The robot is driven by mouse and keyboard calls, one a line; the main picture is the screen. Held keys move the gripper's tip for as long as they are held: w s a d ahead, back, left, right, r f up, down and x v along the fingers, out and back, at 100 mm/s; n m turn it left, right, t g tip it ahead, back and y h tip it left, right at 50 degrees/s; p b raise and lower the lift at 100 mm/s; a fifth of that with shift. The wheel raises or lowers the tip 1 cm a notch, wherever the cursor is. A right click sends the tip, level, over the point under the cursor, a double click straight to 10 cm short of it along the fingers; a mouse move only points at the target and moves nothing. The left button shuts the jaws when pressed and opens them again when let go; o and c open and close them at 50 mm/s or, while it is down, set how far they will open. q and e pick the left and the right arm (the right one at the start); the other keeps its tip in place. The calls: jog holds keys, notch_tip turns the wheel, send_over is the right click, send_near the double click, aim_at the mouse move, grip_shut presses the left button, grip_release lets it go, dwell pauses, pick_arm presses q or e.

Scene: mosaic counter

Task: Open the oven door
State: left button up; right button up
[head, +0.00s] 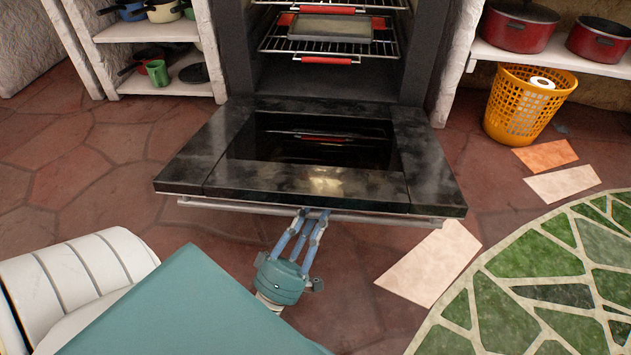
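The oven door (305,185) is folded down to about level in front of the oven, with its dark glass window facing up. The oven cavity (325,75) is open to view. The door's metal handle bar (385,217) runs along the door's front edge. My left gripper (312,213) is at the middle of this handle, its blue fingers reaching up to the bar. The fingertips are partly hidden at the bar, so I cannot tell whether they are closed on it. My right gripper is not in view.
Inside the oven are wire racks (325,47) and a baking tray (330,28). Shelves with pots stand on both sides. An orange basket (525,103) and loose tiles (432,262) are on the floor at right, near a green mosaic surface (535,285).

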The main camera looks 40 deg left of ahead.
pick_arm(q)
jog(key=o, duration=0.4)
jog(key=shift+s+d+r, duration=0.2)
jog(key=shift+s, duration=0.05)
jog(key=shift+h, duration=0.3)
jog(key=shift+w, duration=0.1)
